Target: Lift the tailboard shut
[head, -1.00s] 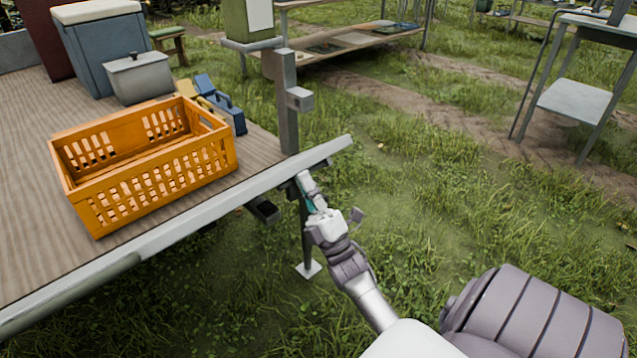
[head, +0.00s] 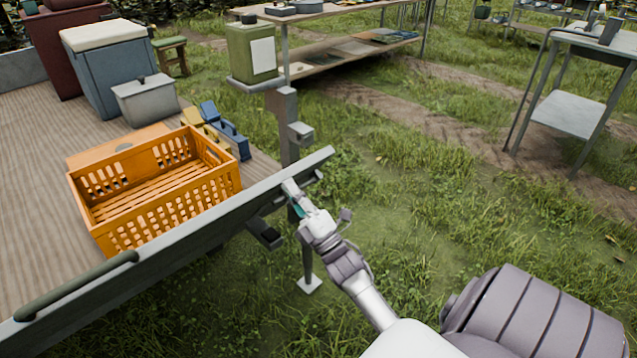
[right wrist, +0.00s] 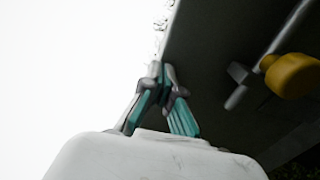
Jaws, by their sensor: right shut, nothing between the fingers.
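The tailboard (head: 185,243) is a long grey panel along the edge of the wooden cart bed (head: 32,190). It is tilted partway up, its right end near the grey corner post (head: 287,125) but apart from it. My right gripper (head: 291,190) is shut and empty, against or just under the outer face of the tailboard near its right end. In the right wrist view the shut fingers (right wrist: 158,75) are at the edge of the dark panel underside (right wrist: 215,50). Whether they touch it is hard to tell. My left gripper is not in view.
An orange crate (head: 165,222) stands on the bed just inside the tailboard. Open grass lies to the right.

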